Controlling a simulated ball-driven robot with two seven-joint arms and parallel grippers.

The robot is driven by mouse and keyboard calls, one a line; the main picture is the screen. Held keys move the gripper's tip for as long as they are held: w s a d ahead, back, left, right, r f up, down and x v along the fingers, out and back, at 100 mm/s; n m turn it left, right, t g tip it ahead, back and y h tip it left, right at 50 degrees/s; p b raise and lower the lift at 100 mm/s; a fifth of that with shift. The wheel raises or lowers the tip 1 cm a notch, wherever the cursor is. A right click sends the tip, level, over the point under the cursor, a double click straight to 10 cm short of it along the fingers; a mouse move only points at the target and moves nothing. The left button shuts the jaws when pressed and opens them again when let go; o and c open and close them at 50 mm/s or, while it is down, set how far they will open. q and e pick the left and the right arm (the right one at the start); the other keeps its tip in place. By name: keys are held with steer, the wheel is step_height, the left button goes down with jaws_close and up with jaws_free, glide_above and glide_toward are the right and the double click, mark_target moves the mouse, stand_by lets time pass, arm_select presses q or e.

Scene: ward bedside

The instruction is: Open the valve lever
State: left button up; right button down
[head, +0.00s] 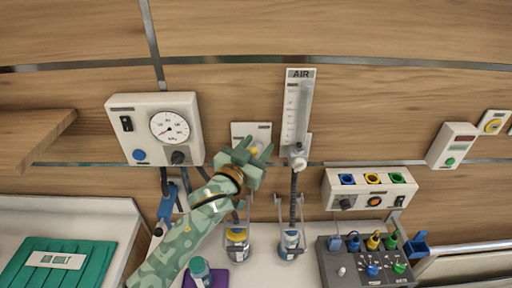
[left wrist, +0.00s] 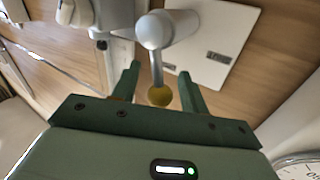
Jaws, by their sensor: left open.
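The valve is a white wall plate (head: 262,128) with a pale hub and a thin metal lever that ends in a yellow ball (head: 253,151). In the left wrist view the plate (left wrist: 222,45), the lever (left wrist: 157,66) and its yellow ball (left wrist: 160,96) show close up. My left gripper (head: 255,148) is at the valve, in front of the plate's lower part. Its two fingers are open, one on each side of the lever, with a visible gap to each in the left wrist view (left wrist: 159,72). In the head view the gripper hides most of the lever. My right gripper is out of view.
An AIR flowmeter (head: 295,110) stands close to the right of the valve. A white gauge box (head: 122,112) hangs to the left. Jars (head: 289,245) and a grey box with coloured plugs (head: 335,267) are below. A socket panel (head: 350,190) is at the right.

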arm_select(q)
steer(key=shift+c, duration=0.3)
jaws_close()
steer(key=d+m+p, duration=0.1)
steer(key=p, duration=0.3)
steer(key=shift+r+m+g+y+p, duration=0.3)
steer(key=shift+r+p, duration=0.1)
steer(key=shift+d+f+m+p, duration=0.25)
steer(key=shift+m+p, duration=0.15)
steer(key=shift+p, duration=0.1)
steer(key=shift+a+f, duration=0.1)
steer(key=shift+f, duration=0.05)
steer(key=shift+o, duration=0.3)
jaws_free()
